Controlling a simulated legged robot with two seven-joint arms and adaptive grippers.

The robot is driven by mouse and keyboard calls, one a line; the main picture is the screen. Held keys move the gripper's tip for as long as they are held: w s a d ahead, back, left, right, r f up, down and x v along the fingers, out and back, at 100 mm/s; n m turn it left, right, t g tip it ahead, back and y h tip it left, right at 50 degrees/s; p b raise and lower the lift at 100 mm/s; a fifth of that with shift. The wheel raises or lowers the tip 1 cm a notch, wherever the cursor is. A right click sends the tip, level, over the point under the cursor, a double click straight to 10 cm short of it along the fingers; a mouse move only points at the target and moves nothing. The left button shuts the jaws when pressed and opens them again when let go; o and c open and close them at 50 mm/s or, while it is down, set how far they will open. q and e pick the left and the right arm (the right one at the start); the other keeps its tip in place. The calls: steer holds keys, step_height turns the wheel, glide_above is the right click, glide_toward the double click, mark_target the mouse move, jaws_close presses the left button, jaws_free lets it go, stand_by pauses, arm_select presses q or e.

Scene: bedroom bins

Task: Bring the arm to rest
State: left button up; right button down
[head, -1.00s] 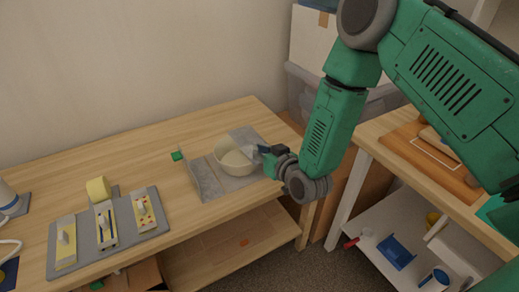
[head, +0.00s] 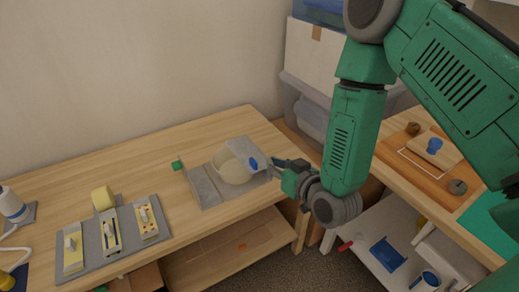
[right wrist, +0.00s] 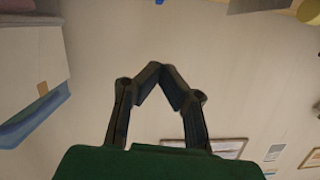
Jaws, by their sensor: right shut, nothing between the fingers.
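My right arm (head: 350,130) comes in from the upper right in the head view and hangs bent over the right end of the wooden table. My right gripper (head: 283,165) is just right of a cream bowl (head: 230,172) and a blue knob-like part (head: 253,163), and covers part of the table edge. In the right wrist view the fingertips (right wrist: 160,73) meet, with nothing between them, against a plain pale wall. I cannot tell from the head view whether the gripper touches the grey piece by the bowl. My left gripper is not in view.
The bowl sits at a grey hinged-looking board (head: 202,188). A grey tray (head: 107,240) with several upright-handled plates lies on the table's left part. A second table (head: 385,150) with an orange board and stacked bins (head: 318,75) stand right and behind the arm.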

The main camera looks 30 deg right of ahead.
steer(key=s+f+g, duration=0.8)
steer(key=s+f, duration=0.6)
steer(key=s, duration=0.1)
steer(key=s+f+g+h, duration=0.1)
steer(key=s+g, duration=0.2)
steer(key=s, duration=0.4)
steer(key=s+d+f+g, duration=0.1)
steer(key=s+f+g, duration=0.1)
steer(key=s, duration=0.5)
steer(key=shift+s+f+n+g+h, duration=0.2)
steer(key=shift+f+n+g+h, duration=0.15)
steer(key=shift+g, duration=0.35)
steer(key=shift+w+d+r, duration=0.1)
steer(key=shift+d, duration=0.05)
